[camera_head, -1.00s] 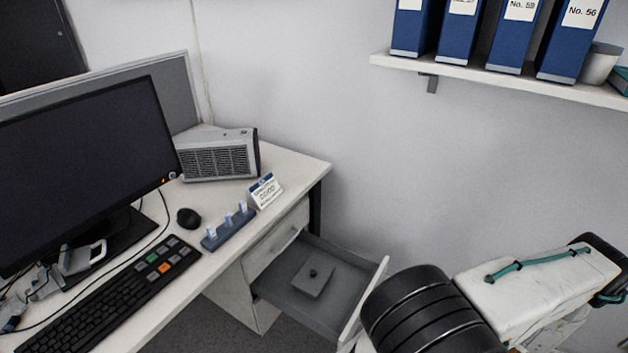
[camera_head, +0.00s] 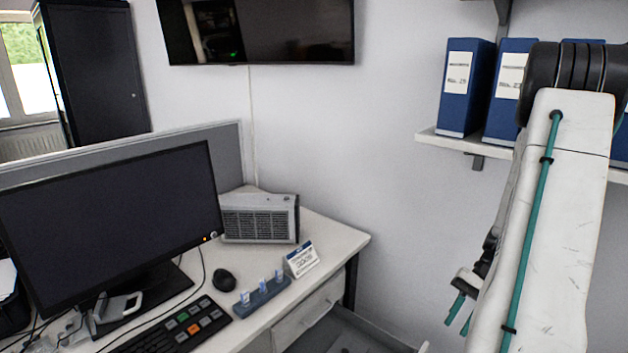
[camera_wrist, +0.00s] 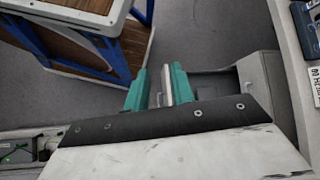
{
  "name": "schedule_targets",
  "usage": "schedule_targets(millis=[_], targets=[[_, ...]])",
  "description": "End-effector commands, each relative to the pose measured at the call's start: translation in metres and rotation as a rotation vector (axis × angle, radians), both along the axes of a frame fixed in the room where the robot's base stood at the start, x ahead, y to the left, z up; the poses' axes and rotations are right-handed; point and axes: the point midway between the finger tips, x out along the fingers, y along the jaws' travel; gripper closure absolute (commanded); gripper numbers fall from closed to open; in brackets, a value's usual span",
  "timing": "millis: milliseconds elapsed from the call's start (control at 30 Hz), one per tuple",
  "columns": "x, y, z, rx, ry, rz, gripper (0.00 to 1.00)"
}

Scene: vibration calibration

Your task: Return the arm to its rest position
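My arm stands raised on the right of the head view, its white link crossing in front of the shelf. My gripper (camera_head: 460,310) hangs below the wrist, its teal fingers partly cut off from sight by the arm. In the wrist view my gripper (camera_wrist: 160,88) shows two teal fingers apart, with nothing held between them. A pale strip between the fingers looks like the front of the open drawer (camera_wrist: 210,85), seen below. The drawer (camera_head: 375,335) also shows at the bottom of the head view, mostly cut off.
The desk (camera_head: 335,240) bears a monitor (camera_head: 110,225), a keyboard (camera_head: 175,330), a mouse (camera_head: 223,280), a grey heater-like box (camera_head: 260,220), a small blue rack (camera_head: 262,298) and a sign (camera_head: 302,260). Blue binders (camera_head: 465,90) stand on the wall shelf (camera_head: 450,140). A blue-framed table (camera_wrist: 85,45) shows in the wrist view.

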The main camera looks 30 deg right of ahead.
Motion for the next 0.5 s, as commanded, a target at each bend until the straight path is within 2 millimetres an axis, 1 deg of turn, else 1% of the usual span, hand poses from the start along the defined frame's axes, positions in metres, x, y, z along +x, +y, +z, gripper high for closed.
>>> schedule_targets(millis=[33,100,167,200,333,500], targets=[[0.011,0.013,0.021,-0.047,0.007,0.052,0.75],[0.02,0.031,0.045,-0.103,0.019,0.111,0.75],[0.027,0.048,0.064,-0.153,0.024,0.162,0.75],[0.031,0.059,0.076,-0.186,0.024,0.195,0.75],[0.039,0.097,0.112,-0.296,0.01,0.305,0.75],[0.038,0.148,0.15,-0.436,-0.048,0.447,0.75]])
